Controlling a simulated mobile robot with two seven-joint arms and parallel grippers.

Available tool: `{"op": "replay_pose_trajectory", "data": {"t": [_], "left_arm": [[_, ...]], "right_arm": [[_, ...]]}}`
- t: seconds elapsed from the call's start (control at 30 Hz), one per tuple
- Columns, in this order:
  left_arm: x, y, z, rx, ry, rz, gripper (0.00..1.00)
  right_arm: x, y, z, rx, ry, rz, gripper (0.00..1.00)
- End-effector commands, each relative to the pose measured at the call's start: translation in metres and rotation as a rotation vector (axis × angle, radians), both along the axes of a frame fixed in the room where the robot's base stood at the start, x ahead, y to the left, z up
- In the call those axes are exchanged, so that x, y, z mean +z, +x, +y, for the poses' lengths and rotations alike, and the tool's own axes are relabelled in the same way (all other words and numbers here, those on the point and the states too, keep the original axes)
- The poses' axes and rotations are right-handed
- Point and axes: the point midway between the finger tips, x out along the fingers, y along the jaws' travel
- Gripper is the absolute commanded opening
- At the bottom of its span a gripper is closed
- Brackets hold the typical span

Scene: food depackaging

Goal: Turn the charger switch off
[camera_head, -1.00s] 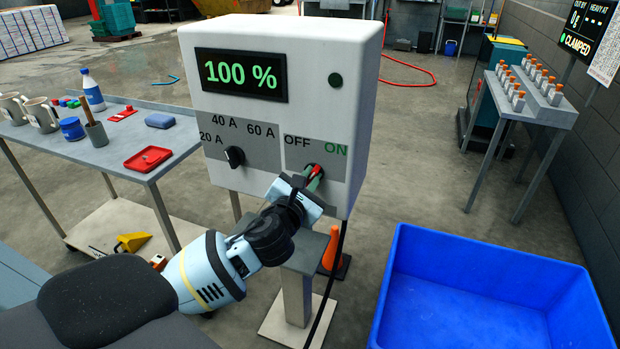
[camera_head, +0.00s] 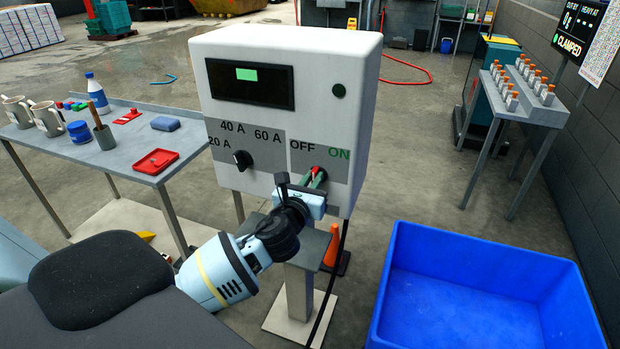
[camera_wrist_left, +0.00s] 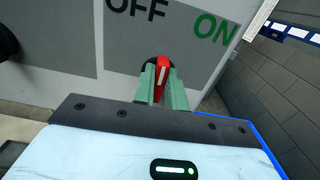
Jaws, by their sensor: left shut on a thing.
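The white charger box (camera_head: 290,45) stands in the middle of the head view. Its dark display (camera_head: 225,82) shows only a short green bar. The red switch (camera_head: 316,176) sits below the OFF and ON labels; in the left wrist view the red lever (camera_wrist_left: 162,75) stands close to upright, between the two labels. My left gripper (camera_head: 312,182) reaches in from the lower left. Its green fingers, clear in the left wrist view (camera_wrist_left: 161,86), are shut on the lever, one on each side. My right gripper is in neither view.
A black knob (camera_head: 242,160) is left of the switch, by the amp marks. A blue crate (camera_head: 480,245) is at the lower right. A grey side table (camera_head: 190,140) with cups and a red tray (camera_head: 156,161) is at the left. An orange cone stands behind the post.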

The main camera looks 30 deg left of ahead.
Motion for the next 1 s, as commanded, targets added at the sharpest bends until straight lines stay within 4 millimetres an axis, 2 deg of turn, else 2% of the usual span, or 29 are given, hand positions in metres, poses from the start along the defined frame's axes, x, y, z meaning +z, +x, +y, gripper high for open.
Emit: {"op": "replay_pose_trajectory", "data": {"t": [0.03, 0.2, 0.5, 1.0], "left_arm": [[0.005, 0.000, 0.001, 0.001, -0.045, -0.017, 0.00], [0.004, 0.000, 0.002, 0.001, -0.190, -0.052, 0.00], [0.002, -0.001, 0.004, 0.000, -0.386, -0.098, 0.00], [0.000, -0.001, 0.005, 0.002, -0.492, -0.122, 0.00]], "right_arm": [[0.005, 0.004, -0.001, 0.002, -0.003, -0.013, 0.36], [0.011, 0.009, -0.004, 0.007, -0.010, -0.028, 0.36], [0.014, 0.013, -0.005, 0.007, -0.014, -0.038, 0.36], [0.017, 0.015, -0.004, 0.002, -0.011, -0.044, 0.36]]}}
